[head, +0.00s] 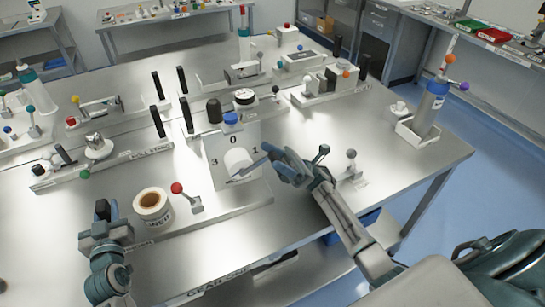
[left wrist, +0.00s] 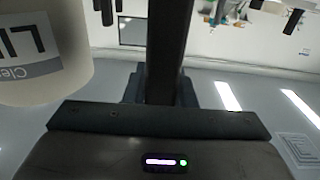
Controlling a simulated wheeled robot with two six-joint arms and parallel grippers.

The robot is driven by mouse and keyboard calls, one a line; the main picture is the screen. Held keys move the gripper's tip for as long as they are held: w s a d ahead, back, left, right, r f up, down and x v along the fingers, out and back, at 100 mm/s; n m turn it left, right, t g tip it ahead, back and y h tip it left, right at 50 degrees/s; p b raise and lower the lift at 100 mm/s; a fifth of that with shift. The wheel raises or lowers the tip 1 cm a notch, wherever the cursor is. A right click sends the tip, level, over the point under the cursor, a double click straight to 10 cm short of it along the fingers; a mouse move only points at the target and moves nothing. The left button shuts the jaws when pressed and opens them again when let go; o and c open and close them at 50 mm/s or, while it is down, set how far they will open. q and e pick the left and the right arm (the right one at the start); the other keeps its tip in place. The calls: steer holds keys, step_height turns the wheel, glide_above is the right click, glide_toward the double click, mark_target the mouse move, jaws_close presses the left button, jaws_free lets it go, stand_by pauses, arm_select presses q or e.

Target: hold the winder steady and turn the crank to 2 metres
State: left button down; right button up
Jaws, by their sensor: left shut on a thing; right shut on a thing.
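The winder is a grey upright panel (head: 215,148) on a metal base. Its face shows 3 at left, 0 at top and 1 at right; the lower mark is hidden. A white round hub (head: 237,160) sits at its middle. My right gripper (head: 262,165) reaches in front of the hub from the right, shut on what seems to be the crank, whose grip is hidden. My left gripper (head: 103,217) is shut on a dark upright handle (head: 102,208) at the base's left end. The handle also shows in the left wrist view (left wrist: 167,50).
A white labelled roll (head: 152,206) stands beside my left gripper, also in the left wrist view (left wrist: 40,50). A red-knobbed lever (head: 180,192) is between roll and panel. A grey-knobbed lever (head: 351,164) stands right of my right gripper. Several fixtures fill the back of the table.

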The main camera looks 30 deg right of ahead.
steer(key=shift+d+f, duration=0.1)
steer(key=shift+f, duration=0.05)
steer(key=o, duration=1.3)
step_height(320, 180, up, 10)
steer(key=shift+s+r, duration=0.15)
